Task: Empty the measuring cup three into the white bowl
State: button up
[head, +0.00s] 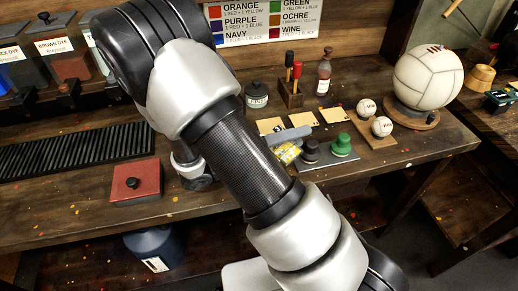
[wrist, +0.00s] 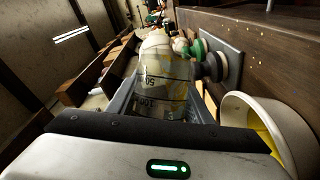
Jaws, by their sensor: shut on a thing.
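My gripper (wrist: 163,98) is shut on a clear measuring cup (wrist: 163,72) with black volume marks and yellowish patches. In the wrist view the table runs up the right side, and the cup appears tipped well over from upright. How much it holds is unclear. The white bowl (wrist: 250,108) is at the right of the wrist view, beside the gripper, with yellow inside it. In the head view my arm hides the bowl and most of my gripper. A yellow-marked clear piece (head: 287,153), apparently the cup, shows just past the arm.
A green knobbed weight (head: 341,145) and a dark one (head: 311,150) stand on a grey plate near the cup. A red box (head: 135,182) sits at left. Small balls (head: 381,126) and a large ball (head: 427,77) are at right. Numbered cards (head: 301,121) lie behind.

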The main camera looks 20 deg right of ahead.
aim_at(283, 129)
jog(key=shift+r, duration=0.1)
dwell(0.3)
jog(key=shift+w+a+r+n+h+p, duration=0.2)
jog(key=shift+w+a+n, duration=0.05)
jog(key=shift+w+n, duration=0.25)
jog(key=shift+w+a+r+n+h+p, duration=0.15)
jog(key=shift+w+a+r+n+h, duration=0.15)
jog(key=shift+n, duration=0.3)
dwell(1.0)
jog(key=shift+w+a+r+n+t+h+p, duration=0.15)
jog(key=shift+w+r+n+p, duration=0.1)
jog(key=shift+n, duration=0.35)
jog(key=shift+w+r+n+t+h+p, duration=0.1)
jog(key=shift+r+n+t+h+p, duration=0.1)
jog(key=shift+n, duration=0.4)
dwell(1.3)
